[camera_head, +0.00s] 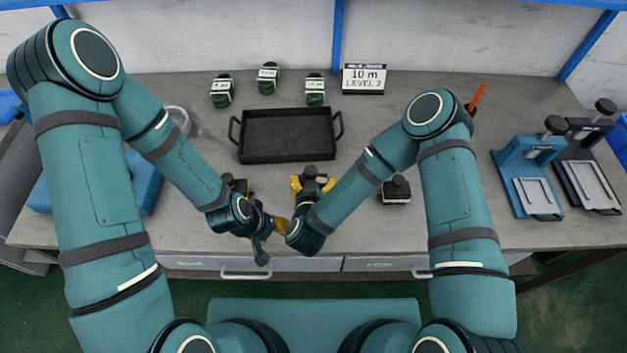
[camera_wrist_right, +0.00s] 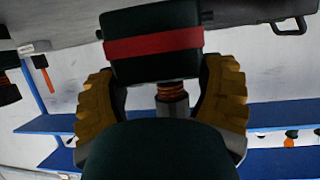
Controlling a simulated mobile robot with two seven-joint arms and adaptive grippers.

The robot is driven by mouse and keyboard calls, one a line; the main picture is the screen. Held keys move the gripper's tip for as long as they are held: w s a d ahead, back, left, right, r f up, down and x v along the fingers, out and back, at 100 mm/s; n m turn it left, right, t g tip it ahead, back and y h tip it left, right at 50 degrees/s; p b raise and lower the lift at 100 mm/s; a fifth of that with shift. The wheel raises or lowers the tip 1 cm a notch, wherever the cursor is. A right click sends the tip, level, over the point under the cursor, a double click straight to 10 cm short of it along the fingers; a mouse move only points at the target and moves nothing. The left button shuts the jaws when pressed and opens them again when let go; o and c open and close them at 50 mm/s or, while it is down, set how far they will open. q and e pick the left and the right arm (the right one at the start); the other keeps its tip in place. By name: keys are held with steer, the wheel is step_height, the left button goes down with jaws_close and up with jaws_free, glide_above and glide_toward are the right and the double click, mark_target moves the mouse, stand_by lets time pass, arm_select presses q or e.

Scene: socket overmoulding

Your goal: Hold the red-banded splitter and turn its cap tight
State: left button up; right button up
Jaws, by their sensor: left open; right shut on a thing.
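The splitter (camera_wrist_right: 152,62) fills the upper middle of the right wrist view as a dark green block with a red band (camera_wrist_right: 155,44). A neck with copper-coloured rings (camera_wrist_right: 171,92) and a grey nut-like part shows below it. My right gripper (camera_wrist_right: 163,78) is shut on the splitter, with a yellow ribbed finger at each side. A large dark green shape (camera_wrist_right: 158,152) hides the lower middle. In the head view, my right gripper (camera_head: 281,225) points left and meets my left gripper (camera_head: 264,226), which is open. A small dark part (camera_head: 262,256) hangs below them. The cap is not clearly distinguishable.
A black tray (camera_head: 287,157) lies mid-table. Several green coils (camera_head: 267,79) and a sign (camera_head: 364,78) stand behind it. Black-and-yellow fixtures (camera_head: 310,183) stand close behind my grippers. A black-knobbed block (camera_head: 396,190) and two presses (camera_head: 530,185) (camera_head: 588,170) are at right.

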mark_target(311, 177)
arm_select(q)
steer(key=shift+s+f+b, duration=0.3)
steer(key=shift+f+b, duration=0.5)
steer(key=shift+f, duration=0.1)
arm_select(e)
steer(key=shift+f, duration=1.4)
steer(key=shift+f, duration=0.15)
